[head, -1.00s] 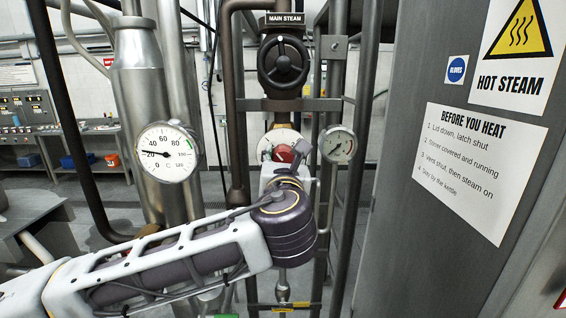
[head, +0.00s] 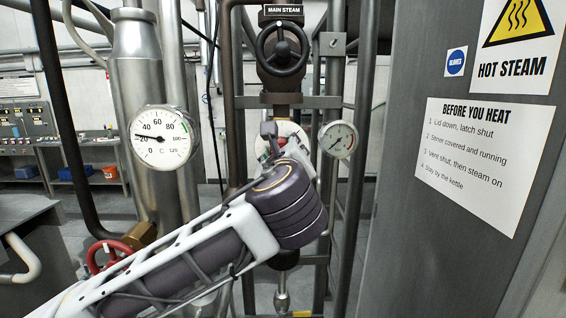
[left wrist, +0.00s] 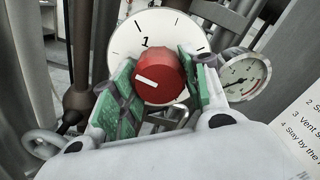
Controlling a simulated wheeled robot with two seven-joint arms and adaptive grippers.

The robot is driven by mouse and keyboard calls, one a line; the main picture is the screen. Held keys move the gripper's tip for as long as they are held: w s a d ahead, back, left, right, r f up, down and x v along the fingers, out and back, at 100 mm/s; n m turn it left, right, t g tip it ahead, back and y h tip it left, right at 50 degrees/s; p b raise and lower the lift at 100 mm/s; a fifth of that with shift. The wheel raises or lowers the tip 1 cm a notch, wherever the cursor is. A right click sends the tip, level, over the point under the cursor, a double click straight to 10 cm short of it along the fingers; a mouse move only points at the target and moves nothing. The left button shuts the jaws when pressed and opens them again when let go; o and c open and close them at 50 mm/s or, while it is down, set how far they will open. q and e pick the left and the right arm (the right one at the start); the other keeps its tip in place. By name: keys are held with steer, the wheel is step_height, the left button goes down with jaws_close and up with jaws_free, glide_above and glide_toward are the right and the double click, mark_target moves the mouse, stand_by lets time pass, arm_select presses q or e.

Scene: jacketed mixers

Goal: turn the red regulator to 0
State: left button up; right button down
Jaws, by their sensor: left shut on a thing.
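The red regulator (left wrist: 161,78) is a round knob with a white pointer mark, in front of a white dial plate (left wrist: 124,38). In the left wrist view the mark points left and the figure 1 shows above the knob. My left gripper (left wrist: 162,88) has its green-padded fingers on both sides of the knob and is shut on it. In the head view my left gripper (head: 274,146) and wrist cover most of the knob; part of the dial plate (head: 292,130) shows behind. The 0 is not legible. My right gripper is not in view.
A black MAIN STEAM handwheel (head: 282,48) sits above the regulator. A small gauge (head: 338,139) is close on its right, and a large temperature gauge (head: 162,137) on the left. A red handwheel (head: 108,252) is at lower left. A grey panel (head: 400,215) stands right.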

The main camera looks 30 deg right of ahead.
arm_select(q)
steer(key=n+b, duration=0.2)
steer(key=n, duration=0.2)
steer(key=shift+f+n, duration=0.1)
steer(key=shift+n, duration=0.2)
steer(key=n+b, duration=0.2)
steer(key=n, duration=0.2)
steer(key=shift+d, duration=0.1)
steer(key=shift+n, duration=1.1)
steer(key=o, duration=1)
steer(key=shift+r, duration=0.2)
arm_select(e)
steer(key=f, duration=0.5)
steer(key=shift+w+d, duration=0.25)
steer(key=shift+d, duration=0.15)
arm_select(q)
steer(key=shift+s, duration=0.2)
